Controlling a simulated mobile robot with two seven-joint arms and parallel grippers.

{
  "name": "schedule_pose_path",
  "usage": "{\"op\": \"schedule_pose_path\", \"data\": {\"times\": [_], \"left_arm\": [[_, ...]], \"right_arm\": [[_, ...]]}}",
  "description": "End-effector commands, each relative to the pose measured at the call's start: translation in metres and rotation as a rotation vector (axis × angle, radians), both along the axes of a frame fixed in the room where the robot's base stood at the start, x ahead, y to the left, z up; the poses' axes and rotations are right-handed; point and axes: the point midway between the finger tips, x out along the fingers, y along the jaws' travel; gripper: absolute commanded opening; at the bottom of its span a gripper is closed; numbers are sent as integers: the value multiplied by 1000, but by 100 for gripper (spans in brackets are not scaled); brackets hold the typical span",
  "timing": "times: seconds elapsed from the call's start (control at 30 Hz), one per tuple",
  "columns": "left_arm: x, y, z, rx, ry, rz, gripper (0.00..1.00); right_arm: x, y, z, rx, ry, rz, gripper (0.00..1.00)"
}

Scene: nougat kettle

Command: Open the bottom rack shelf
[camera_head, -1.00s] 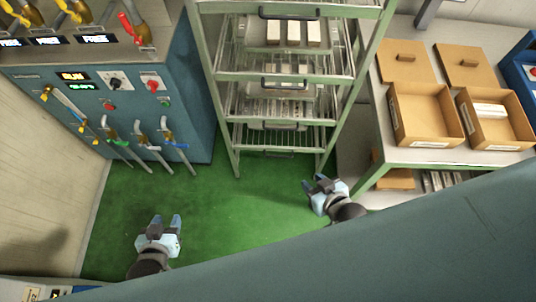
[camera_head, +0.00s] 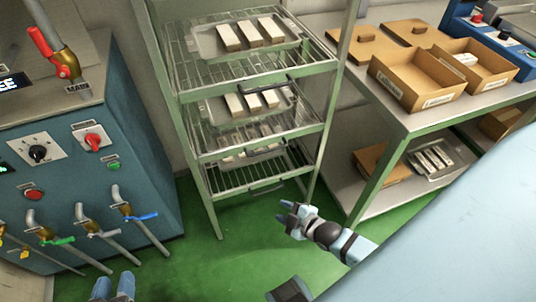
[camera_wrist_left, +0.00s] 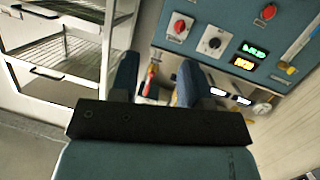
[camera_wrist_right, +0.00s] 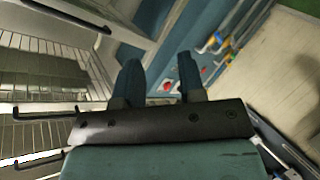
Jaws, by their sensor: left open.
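The green-framed rack (camera_head: 333,100) stands at the back centre in the head view, with wire shelves one above another. Its bottom shelf (camera_head: 228,181) is the lowest wire shelf, with a dark handle (camera_head: 265,189) low at its front. My right gripper (camera_head: 290,215) is in front of the rack, just below and right of that handle, apart from it. Its two fingers are apart and empty in the right wrist view (camera_wrist_right: 158,72); black rack handles (camera_wrist_right: 45,113) show to their left. My left gripper (camera_head: 115,285) is low at the left, open and empty in the left wrist view (camera_wrist_left: 157,75).
A blue machine (camera_head: 150,190) with knobs and coloured valve levers stands left of the rack. A table (camera_head: 395,135) with cardboard boxes (camera_head: 415,80) stands to the right, with a tray (camera_head: 440,160) on its lower level. Green floor (camera_head: 235,245) is clear before the rack.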

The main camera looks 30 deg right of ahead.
Motion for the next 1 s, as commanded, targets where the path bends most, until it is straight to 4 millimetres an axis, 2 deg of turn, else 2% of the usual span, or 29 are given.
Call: {"op": "schedule_pose_path", "data": {"times": [0.03, 0.3, 0.4, 0.5, 0.6, 0.83, 1.0], "left_arm": [[1, -4, -27, -16, -23, -11, 43], [0, -22, -60, -101, -131, -68, 43], [-3, -27, -69, -130, -163, -88, 43], [-6, -31, -74, -152, -189, -105, 43], [-8, -33, -76, -166, -205, -116, 43], [-10, -35, -78, -174, -206, -129, 43], [-10, -36, -95, -155, -162, -142, 43]], "right_arm": [[7, -10, -42, -53, -28, 17, 37], [39, -55, -141, -351, -181, 102, 37], [50, -71, -168, -451, -230, 121, 37], [58, -84, -187, -532, -268, 134, 37], [63, -93, -198, -588, -292, 142, 37], [75, -98, -204, -633, -314, 147, 37], [101, -94, -210, -633, -315, 146, 37]]}}
